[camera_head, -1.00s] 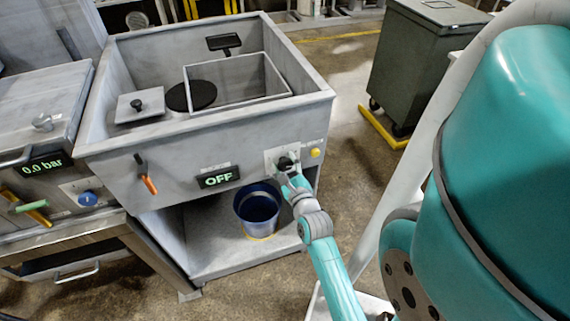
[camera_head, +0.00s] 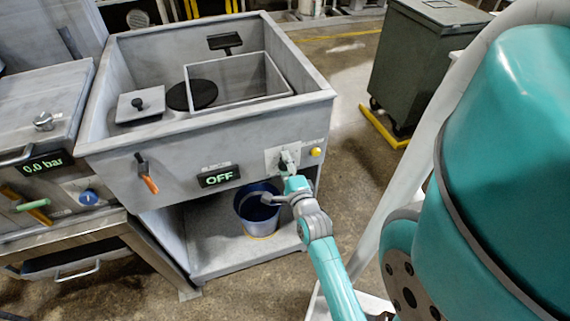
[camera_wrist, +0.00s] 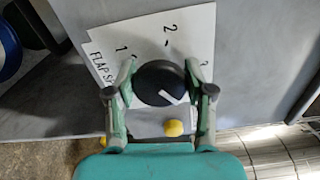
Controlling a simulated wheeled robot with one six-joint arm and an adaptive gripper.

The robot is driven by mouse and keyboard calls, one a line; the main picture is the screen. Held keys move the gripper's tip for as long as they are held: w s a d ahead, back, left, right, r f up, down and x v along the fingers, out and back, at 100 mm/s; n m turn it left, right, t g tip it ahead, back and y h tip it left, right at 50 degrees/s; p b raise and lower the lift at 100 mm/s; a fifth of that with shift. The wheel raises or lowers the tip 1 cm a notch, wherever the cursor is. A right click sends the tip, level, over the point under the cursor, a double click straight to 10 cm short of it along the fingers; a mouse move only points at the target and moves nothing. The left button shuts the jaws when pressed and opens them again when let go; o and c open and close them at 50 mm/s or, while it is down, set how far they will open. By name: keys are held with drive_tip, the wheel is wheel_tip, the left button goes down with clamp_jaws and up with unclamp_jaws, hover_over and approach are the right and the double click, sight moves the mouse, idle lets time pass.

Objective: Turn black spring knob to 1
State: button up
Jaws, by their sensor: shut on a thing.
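The black knob (camera_wrist: 158,82) sits on a white label plate (camera_wrist: 140,40) on the front of the grey bin unit. Its white pointer line faces the lower right in the wrist view, away from the printed 1 at the plate's left. A 2 is printed near the top. My gripper (camera_wrist: 160,72) is shut on the knob, one finger on each side. In the head view my gripper (camera_head: 287,162) mostly hides the knob, and the plate (camera_head: 270,157) shows beside it.
A yellow button (camera_head: 315,152) is just right of the plate. An OFF display (camera_head: 219,177) and an orange-handled lever (camera_head: 147,173) are to the left on the same panel. A blue bucket (camera_head: 244,217) stands on the shelf below. A dark wheeled bin (camera_head: 410,70) stands at right.

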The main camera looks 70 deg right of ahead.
drive_tip(key=n, duration=0.5)
drive_tip(key=shift+f+n, duration=0.15)
drive_tip(key=shift+n, duration=0.25)
drive_tip(key=n, duration=0.4)
drive_tip(key=shift+f, duration=0.1)
drive_tip(key=n, duration=0.9)
drive_tip(key=shift+s+d+f+n, duration=0.1)
drive_tip(key=shift+s+n, duration=0.05)
drive_tip(key=shift+n, duration=0.15)
drive_tip(key=n, duration=0.9)
drive_tip(key=shift+s+d, duration=0.1)
drive_tip(key=n, duration=0.9)
drive_tip(key=shift+r, duration=0.2)
drive_tip(key=shift+s+n, duration=0.1)
drive_tip(key=shift+n, duration=0.3)
